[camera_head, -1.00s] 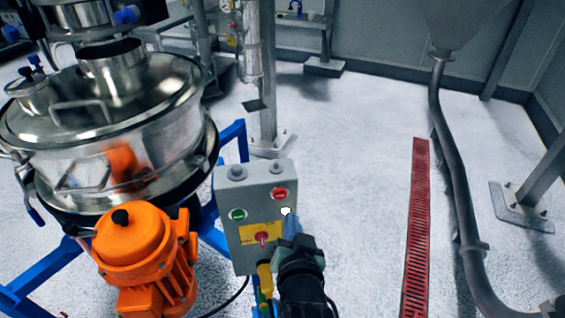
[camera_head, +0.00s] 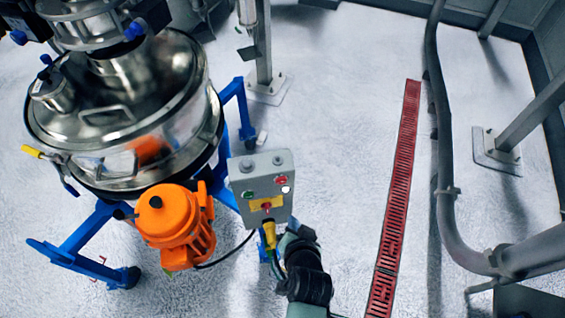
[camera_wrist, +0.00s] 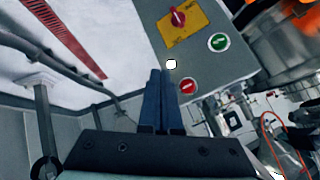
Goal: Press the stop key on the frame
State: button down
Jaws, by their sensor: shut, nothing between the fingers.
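A grey control box (camera_head: 247,188) stands on the frame beside the sifter. Its face has a red round key (camera_head: 281,181) with a white mark, a green round key (camera_head: 250,197) and a yellow plate with a red rotary knob (camera_head: 266,206). A white spot (camera_head: 285,189) shows just below the red key. My gripper (camera_wrist: 160,72) has its dark blue fingers together, with nothing between them. In the wrist view the tips appear close to the red key (camera_wrist: 188,86), to its left; contact cannot be seen. In the head view my gripper is below and right of the box, its fingertips unclear.
The steel sifter (camera_head: 120,110) and its orange motor (camera_head: 177,227) stand left of the box on blue legs (camera_head: 85,235). A cable with a yellow connector (camera_head: 269,234) hangs under the box. Open floor with a red drain grate (camera_head: 396,200) lies to the right.

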jog(key=shift+s+r+g+p, duration=0.15)
jog(key=shift+s+g+p, duration=0.15)
jog(key=shift+s+p, duration=0.2)
jog(key=shift+w, duration=0.1)
jog(key=b, duration=0.3)
send_near(283, 184)
jog(key=shift+s+f+x, duration=0.15)
jog(key=shift+x, duration=0.7)
jog(key=shift+s+f+x, duration=0.15)
jog(key=shift+x, duration=0.75)
jog(key=shift+s+f+x, duration=0.15)
jog(key=shift+x, duration=0.7)
jog(key=shift+w+d, duration=0.1)
jog(key=shift+d, duration=0.05)
jog(key=shift+w, duration=0.3)
jog(key=shift+w+a+b, duration=0.2)
jog(key=shift+w+b, duration=0.2)
jog(key=shift+w, duration=0.05)
jog(key=shift+s+r, duration=0.1)
jog(key=shift+s, duration=0.1)
dwell(0.4)
jog(key=shift+s+d+p, duration=0.2)
jog(key=shift+s+p, duration=0.3)
jog(key=shift+s, duration=0.15)
